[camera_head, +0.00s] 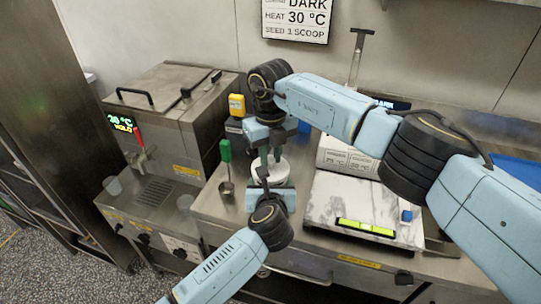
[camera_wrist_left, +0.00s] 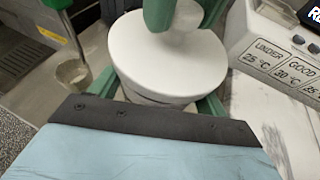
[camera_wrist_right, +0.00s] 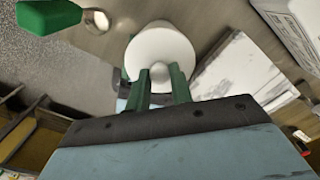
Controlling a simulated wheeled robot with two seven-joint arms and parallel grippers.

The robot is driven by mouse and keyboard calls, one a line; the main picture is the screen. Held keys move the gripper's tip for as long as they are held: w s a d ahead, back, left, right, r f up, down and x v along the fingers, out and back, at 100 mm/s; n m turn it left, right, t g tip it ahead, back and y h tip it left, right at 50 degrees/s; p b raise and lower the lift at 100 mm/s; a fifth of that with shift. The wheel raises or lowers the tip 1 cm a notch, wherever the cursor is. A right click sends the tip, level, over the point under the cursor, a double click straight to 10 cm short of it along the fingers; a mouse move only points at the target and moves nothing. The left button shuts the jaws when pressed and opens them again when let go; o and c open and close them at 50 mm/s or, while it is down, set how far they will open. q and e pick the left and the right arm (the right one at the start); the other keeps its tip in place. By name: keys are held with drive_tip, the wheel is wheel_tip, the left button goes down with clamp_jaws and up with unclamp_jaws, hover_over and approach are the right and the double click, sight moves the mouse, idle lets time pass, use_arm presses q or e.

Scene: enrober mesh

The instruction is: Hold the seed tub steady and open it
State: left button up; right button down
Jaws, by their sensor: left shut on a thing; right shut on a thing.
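The seed tub (camera_head: 283,178) is a white round tub on the steel counter, partly hidden by my grippers in the head view. In the left wrist view its body (camera_wrist_left: 150,97) shows just under a wide white lid (camera_wrist_left: 168,62). My left gripper (camera_head: 268,188) is shut on the tub, with a green finger on either side of its body. My right gripper (camera_wrist_right: 160,78) comes from above and is shut on the round knob (camera_wrist_right: 159,70) of the lid (camera_wrist_right: 165,45). The lid looks level over the tub; I cannot tell if a gap is between them.
A green-handled scoop (camera_head: 226,165) stands left of the tub. A marble slab (camera_head: 335,200) and a white unit with temperature labels (camera_head: 343,155) lie to the right. A steel machine (camera_head: 170,110) reading 30 °C HOLD is on the left. A sign (camera_head: 297,18) hangs behind.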

sight(271, 159)
drive_tip(key=shift+r, duration=2)
use_arm(q)
drive_tip(key=o, duration=1.5)
drive_tip(key=shift+c, duration=0.2)
drive_tip(key=shift+s, duration=0.1)
